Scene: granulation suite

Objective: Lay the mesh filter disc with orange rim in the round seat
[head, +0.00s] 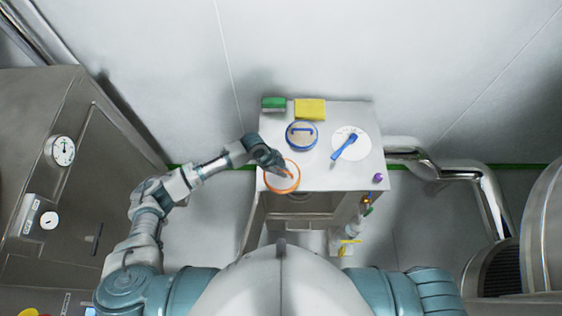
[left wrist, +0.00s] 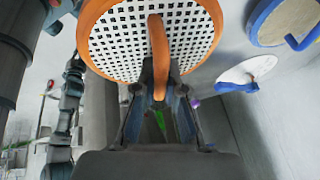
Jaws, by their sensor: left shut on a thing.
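The mesh filter disc (head: 296,186) has an orange rim, a white perforated face and an orange handle. My left gripper (head: 284,173) is shut on that handle, with the disc at the front left of the steel table (head: 325,181). In the left wrist view the fingers (left wrist: 160,92) close around the handle, and the disc (left wrist: 115,40) fills the upper middle. I cannot tell how far the disc is above the table. I cannot make out the round seat for certain; it may be hidden by the disc. My right gripper is out of view.
A blue-rimmed disc with a blue handle (head: 302,146) stands behind. A white round plate (head: 362,147) with a blue tool (head: 345,147) is to its right. A green block (head: 273,104) and a yellow block (head: 310,109) are at the back; a purple knob (head: 378,178) is front right.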

